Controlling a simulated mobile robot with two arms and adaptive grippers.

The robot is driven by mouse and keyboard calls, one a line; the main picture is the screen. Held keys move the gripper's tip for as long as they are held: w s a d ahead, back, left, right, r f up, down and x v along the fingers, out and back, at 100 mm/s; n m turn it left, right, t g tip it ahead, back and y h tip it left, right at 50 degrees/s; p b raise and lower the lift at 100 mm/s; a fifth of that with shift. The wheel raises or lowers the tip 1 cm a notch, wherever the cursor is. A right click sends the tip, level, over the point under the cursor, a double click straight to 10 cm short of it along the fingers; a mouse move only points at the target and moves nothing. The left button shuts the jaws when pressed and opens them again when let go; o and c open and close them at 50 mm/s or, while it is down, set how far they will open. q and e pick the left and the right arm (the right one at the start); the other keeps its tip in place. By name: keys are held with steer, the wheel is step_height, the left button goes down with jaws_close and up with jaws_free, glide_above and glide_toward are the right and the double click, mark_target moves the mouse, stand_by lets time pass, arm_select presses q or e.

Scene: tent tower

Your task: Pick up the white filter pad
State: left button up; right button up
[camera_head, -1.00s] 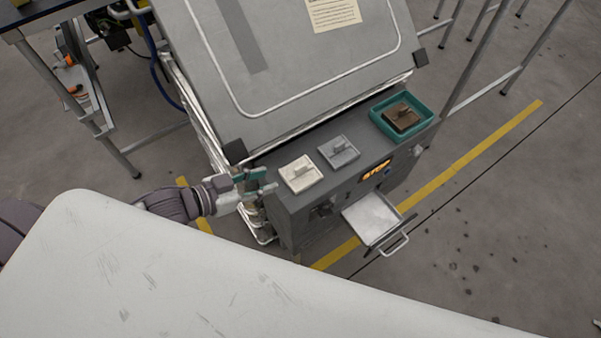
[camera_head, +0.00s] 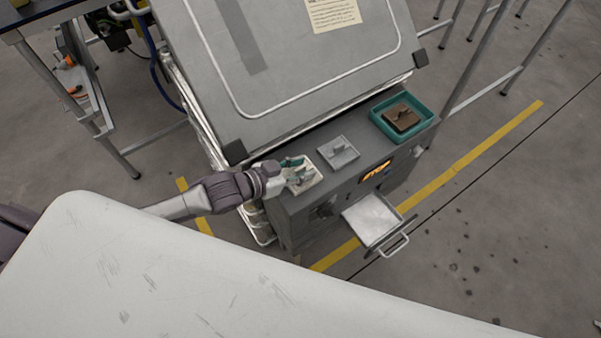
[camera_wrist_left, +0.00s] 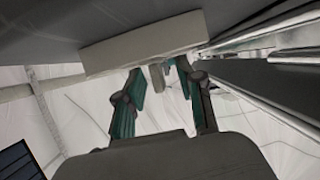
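The white filter pad (camera_head: 312,181) lies at the left end of the grey machine's top ledge, partly covered by my left gripper (camera_head: 296,173). In the left wrist view the pad (camera_wrist_left: 140,46) is a pale slab with a small upright tab (camera_wrist_left: 157,76). The teal fingers of my left gripper (camera_wrist_left: 162,80) stand apart on either side of this tab, with visible gaps, so it looks open. My right gripper is in neither view.
A grey pad (camera_head: 339,152) sits just right of the white one. A brown pad (camera_head: 401,117) lies in a teal tray (camera_head: 376,123) at the ledge's right end. An open drawer (camera_head: 371,217) juts out in front. The sloped machine lid (camera_head: 300,70) rises behind.

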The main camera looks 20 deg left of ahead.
arm_select(q)
jaws_close()
stand_by(0.4)
